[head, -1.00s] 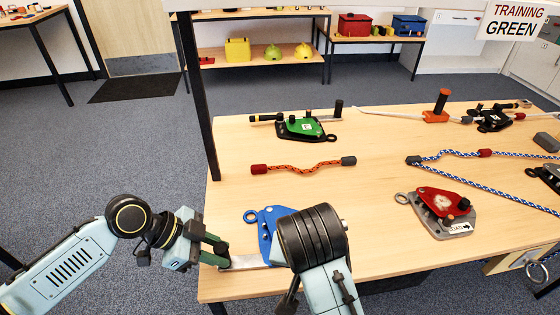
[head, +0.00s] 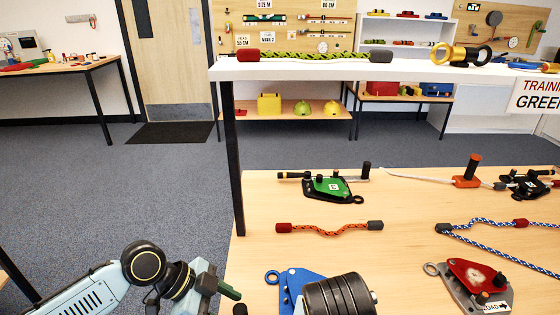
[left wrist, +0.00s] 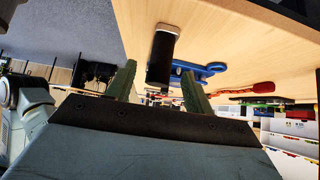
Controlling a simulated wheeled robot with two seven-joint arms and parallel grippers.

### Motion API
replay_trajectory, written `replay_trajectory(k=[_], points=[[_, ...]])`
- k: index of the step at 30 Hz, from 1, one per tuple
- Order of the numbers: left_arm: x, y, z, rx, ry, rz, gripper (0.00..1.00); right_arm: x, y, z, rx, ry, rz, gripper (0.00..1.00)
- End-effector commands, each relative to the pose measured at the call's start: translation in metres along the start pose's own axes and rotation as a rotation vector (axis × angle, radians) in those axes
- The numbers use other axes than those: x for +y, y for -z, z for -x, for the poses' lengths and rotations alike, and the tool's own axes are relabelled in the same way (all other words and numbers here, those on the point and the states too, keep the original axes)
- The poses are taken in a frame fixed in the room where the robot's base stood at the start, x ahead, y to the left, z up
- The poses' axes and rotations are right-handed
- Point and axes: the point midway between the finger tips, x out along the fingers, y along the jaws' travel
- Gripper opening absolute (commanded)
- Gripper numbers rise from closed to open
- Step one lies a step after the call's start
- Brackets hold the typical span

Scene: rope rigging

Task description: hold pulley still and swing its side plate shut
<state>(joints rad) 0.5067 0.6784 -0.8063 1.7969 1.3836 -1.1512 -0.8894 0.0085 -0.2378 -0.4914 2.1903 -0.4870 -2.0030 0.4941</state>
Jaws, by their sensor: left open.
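The open side plate is out of sight now. My right gripper is out of view.
A green pulley (head: 326,187), a red-orange rope (head: 330,230) and a red pulley (head: 470,280) lie on the table (head: 400,210). A dark shelf post (head: 232,150) rises at the table's left edge, holding a white shelf (head: 300,70).

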Motion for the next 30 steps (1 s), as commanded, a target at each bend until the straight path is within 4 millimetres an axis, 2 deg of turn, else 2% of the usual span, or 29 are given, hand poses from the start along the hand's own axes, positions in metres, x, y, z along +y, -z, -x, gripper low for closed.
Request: replay_trajectory(k=[30], points=[[0.0, 0.001, 0.062, 0.0, 0.0, 0.001, 0.52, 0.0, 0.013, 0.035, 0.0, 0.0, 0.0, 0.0]])
